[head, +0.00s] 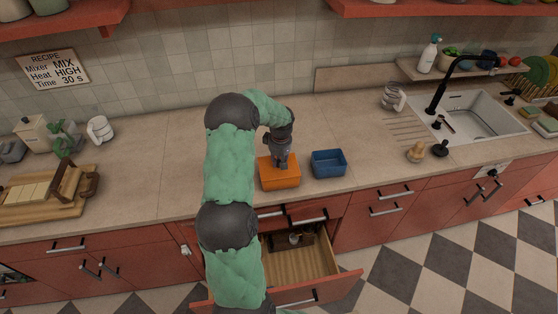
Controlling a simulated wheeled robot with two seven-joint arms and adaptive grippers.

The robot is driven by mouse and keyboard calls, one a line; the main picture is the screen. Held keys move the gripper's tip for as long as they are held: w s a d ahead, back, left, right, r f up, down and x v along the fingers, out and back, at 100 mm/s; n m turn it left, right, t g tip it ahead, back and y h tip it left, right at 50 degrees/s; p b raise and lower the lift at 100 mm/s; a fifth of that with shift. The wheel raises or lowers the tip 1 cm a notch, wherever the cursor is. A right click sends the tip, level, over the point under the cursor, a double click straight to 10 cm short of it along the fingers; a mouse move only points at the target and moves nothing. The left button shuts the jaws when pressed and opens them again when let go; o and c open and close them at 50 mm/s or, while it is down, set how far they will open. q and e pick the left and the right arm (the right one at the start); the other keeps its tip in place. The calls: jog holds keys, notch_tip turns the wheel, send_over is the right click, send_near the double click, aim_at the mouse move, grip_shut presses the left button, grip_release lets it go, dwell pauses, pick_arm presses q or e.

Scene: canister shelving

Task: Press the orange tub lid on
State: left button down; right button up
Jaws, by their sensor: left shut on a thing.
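The orange tub (281,182) stands on the counter near its front edge. Its top looks like a flat orange lid (268,170), and I cannot tell how firmly it sits on the rim. My left gripper (281,166) comes down from above onto the middle of this top and is shut on the lid. Its fingertips are small and dark here, so the exact grip is hard to see. My right gripper is not in view.
Below, a drawer (300,266) is pulled out. A jug (392,97), a sink (478,115) and small items lie right. A wooden board (45,208) and mug (100,130) are left. The counter between is clear.

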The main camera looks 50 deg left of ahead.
pick_arm(q)
jog(key=shift+f, duration=0.15)
dwell(0.6)
jog(key=shift+c, duration=2.4)
grip_release()
jog(key=shift+r+p, duration=1.35)
jog(key=shift+r, duration=2.2)
